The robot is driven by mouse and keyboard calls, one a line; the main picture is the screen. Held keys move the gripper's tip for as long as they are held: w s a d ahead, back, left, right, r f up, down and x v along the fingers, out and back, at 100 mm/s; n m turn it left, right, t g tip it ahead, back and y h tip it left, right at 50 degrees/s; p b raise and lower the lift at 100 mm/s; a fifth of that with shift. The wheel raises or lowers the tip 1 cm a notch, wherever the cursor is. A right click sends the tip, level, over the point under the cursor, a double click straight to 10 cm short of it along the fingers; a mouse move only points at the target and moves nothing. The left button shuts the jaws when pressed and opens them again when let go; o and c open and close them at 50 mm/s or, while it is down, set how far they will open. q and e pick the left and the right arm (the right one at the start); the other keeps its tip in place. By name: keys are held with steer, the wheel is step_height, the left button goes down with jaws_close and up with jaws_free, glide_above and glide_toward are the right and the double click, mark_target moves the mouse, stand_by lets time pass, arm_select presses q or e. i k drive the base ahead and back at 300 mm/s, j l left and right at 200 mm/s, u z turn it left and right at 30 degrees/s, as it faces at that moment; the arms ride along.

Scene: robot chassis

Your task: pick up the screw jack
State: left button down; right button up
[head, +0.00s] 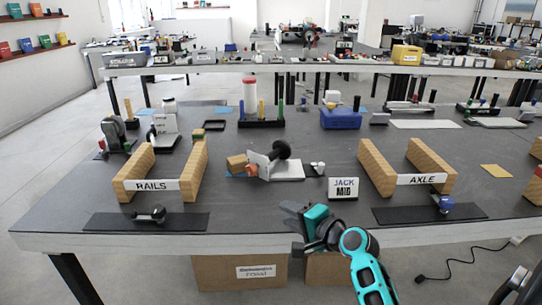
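My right gripper (292,211) is at the front edge of the dark table (250,212), left of its teal forearm. Its fingers are small and partly hidden by its own body, so I cannot tell whether they are apart. I see nothing held in it. A white sign reading JACK MID (343,188) stands behind it to the right. Farther back left is a light plate device with a black knob (280,150), possibly the screw jack; I cannot tell for sure. The gripper is apart from it. My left gripper is not in view.
Wooden rails signed RAILS (150,185) stand left, and ones signed AXLE (422,179) right. Dark mats with small metal parts (150,214) (443,204) lie in front of them. A blue box (341,118) stands behind. The table is bare around the front middle.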

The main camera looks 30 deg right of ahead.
mark_target(281, 149)
steer(key=i+l, duration=0.7)
